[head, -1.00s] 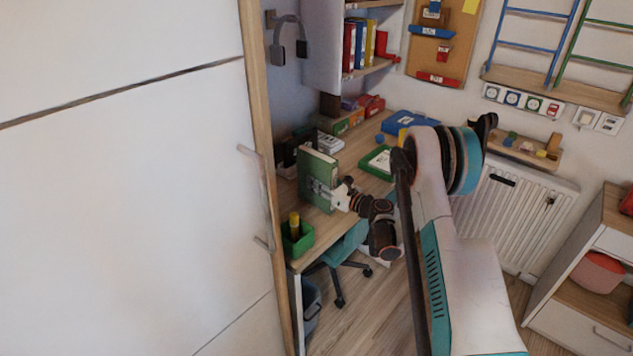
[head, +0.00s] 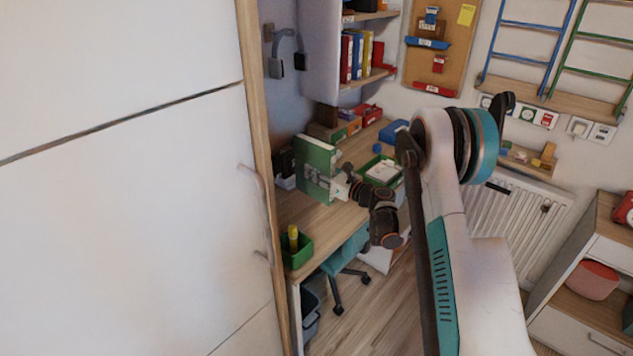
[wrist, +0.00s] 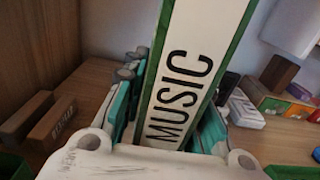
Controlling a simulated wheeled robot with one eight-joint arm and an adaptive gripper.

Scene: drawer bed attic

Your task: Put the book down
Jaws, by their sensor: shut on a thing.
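A green book (head: 316,163) stands upright at the left part of the wooden desk (head: 335,226) in the head view. My gripper (head: 325,183) is shut on it from the right side. In the wrist view the book's white spine with the word MUSIC (wrist: 190,75) sits between the gripper's teal fingers (wrist: 165,115). The book's lower edge is hidden by the gripper in the wrist view. I cannot tell whether the book touches the desk.
A green pen box (head: 297,250) stands at the desk's front left corner. A green tray (head: 380,170) lies to the right of the book. Brown blocks (wrist: 45,120) lie left of the gripper. A teal chair (head: 345,255) is under the desk. A white wardrobe door (head: 120,200) fills the left.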

